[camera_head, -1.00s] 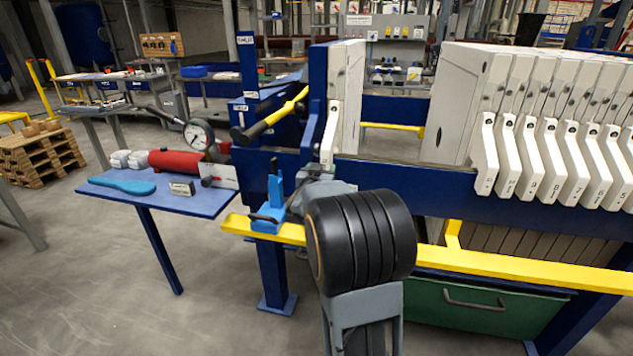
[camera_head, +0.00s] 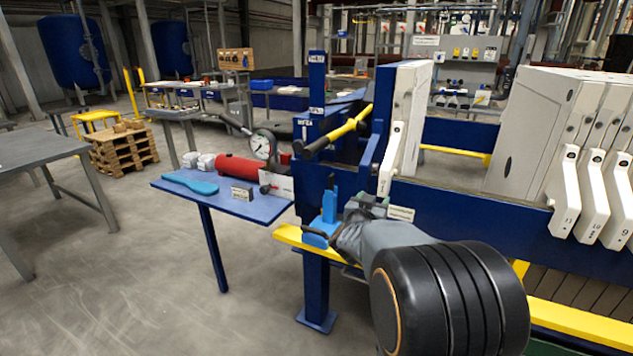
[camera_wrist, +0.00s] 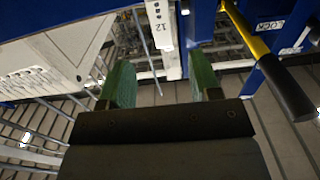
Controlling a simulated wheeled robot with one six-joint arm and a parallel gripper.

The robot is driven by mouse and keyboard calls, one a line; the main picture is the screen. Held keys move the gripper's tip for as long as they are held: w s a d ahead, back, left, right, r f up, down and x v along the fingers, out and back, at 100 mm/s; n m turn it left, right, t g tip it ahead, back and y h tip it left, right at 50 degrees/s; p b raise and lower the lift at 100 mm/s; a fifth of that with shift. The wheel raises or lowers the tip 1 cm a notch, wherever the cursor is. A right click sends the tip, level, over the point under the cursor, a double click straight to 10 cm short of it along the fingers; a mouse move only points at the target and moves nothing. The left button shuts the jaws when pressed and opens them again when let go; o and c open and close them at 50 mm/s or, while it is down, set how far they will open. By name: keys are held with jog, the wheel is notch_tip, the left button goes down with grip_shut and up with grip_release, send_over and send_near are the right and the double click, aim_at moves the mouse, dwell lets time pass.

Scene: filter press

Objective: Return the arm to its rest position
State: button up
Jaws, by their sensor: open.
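My arm reaches forward in the head view, with its thick black joint (camera_head: 450,298) in the lower right. My gripper (camera_head: 368,202) is at the far end, just below the white handle (camera_head: 390,165) of the single plate standing apart. In the wrist view my gripper (camera_wrist: 161,78) shows two green fingers spread apart with nothing held between them. The handle of plate 12 (camera_wrist: 160,25) shows beyond the fingertips, roughly in line with the gap. I cannot tell the exact distance between them.
The plate stack (camera_head: 545,125) stands right. A blue side table (camera_head: 235,205) holds a red cylinder and gauge.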

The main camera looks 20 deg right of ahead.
jog(key=shift+f, duration=0.1)
jog(key=w+a+f+n+y, duration=0.1)
jog(key=a+f+n+y, duration=0.2)
jog(key=a+f+y, duration=0.55)
jog(key=s+a+r+n+g+y+p, duration=0.1)
jog(key=s+a+n+g+y+p, duration=0.4)
jog(key=s+a, duration=0.45)
jog(key=s+a+r+n+g+p, duration=0.2)
jog(key=s+a+r+p, duration=0.4)
jog(key=s+r, duration=0.3)
jog(key=shift+s+a+r+g+p, duration=0.2)
jog(key=shift+s+g+p, duration=0.25)
jog(key=shift+s, duration=0.35)
